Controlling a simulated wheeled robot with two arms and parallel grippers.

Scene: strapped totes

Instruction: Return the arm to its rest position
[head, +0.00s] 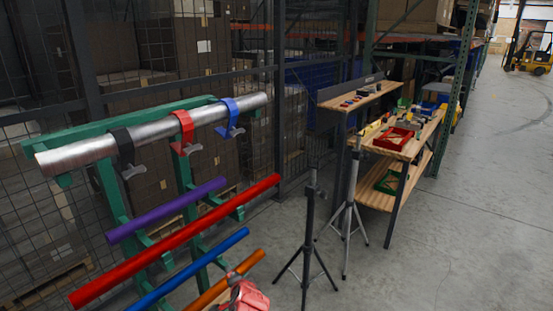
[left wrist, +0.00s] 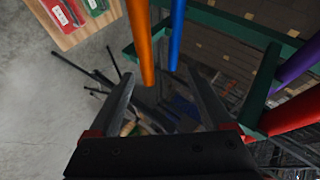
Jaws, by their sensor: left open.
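My left gripper (left wrist: 162,74) shows in the left wrist view with its two dark fingers spread wide and nothing held between them. The ends of an orange bar (left wrist: 140,40) and a blue bar (left wrist: 175,36) show beyond the gap between the fingers; I cannot tell how far off they are. In the head view, a red part (head: 245,297) shows at the bottom edge near the orange bar (head: 222,283); it is cut off and I cannot tell whether it belongs to my arm. My right gripper is in neither view.
A green rack (head: 108,180) holds a metal pipe (head: 80,153) with black, red and blue straps around it. Purple (head: 165,210), red (head: 180,240) and blue (head: 190,268) bars stick out below. Tripod stands (head: 308,230) and a wooden workbench (head: 372,198) stand right.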

